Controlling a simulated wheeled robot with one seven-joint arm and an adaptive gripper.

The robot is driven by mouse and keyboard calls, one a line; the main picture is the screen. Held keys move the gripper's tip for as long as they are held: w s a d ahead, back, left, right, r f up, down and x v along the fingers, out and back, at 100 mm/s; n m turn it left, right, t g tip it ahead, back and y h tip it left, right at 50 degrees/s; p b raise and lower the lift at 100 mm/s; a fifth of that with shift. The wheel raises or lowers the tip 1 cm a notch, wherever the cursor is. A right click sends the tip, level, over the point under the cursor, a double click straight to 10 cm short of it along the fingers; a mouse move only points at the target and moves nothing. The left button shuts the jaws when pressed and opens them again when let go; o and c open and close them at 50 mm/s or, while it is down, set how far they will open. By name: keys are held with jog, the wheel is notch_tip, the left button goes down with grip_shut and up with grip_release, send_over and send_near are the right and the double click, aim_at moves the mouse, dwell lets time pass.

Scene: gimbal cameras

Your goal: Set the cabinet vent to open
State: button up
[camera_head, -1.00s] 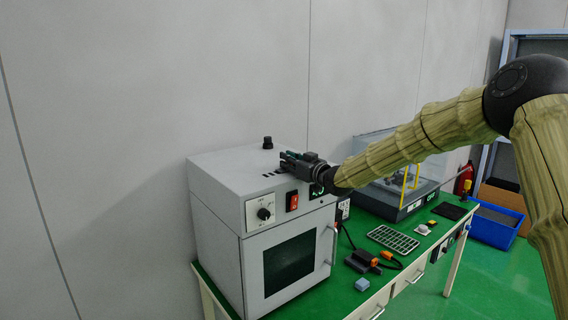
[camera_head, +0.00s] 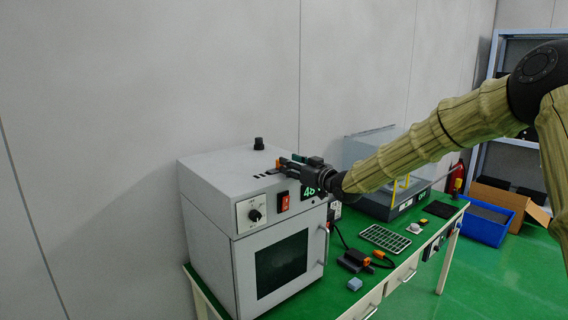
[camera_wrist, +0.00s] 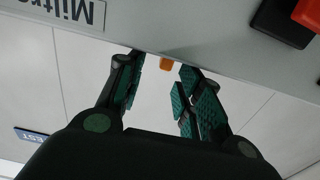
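The grey cabinet (camera_head: 205,215) stands on the left end of the green bench. Its top has dark vent slots (camera_head: 262,176) and a black knob (camera_head: 258,143) at the back. A small orange tab (camera_head: 278,163) shows at the top beside my fingertips; it looks like the vent's slider, but its setting is hard to read. My gripper (camera_head: 286,165) is over the right part of the cabinet top. In the wrist view my gripper (camera_wrist: 162,72) is open, with the orange tab (camera_wrist: 166,63) between and beyond its fingers at the cabinet edge. Contact cannot be told.
The cabinet front holds a dial (camera_head: 254,215), a red switch (camera_head: 283,201), a lit display (camera_head: 310,193) and a windowed door (camera_head: 282,262). A clear-lidded machine (camera_head: 380,200) stands to the right. A grid tray (camera_head: 385,238) and small items lie on the green bench.

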jog(key=v, duration=0.7)
jog(key=shift+w, duration=0.1)
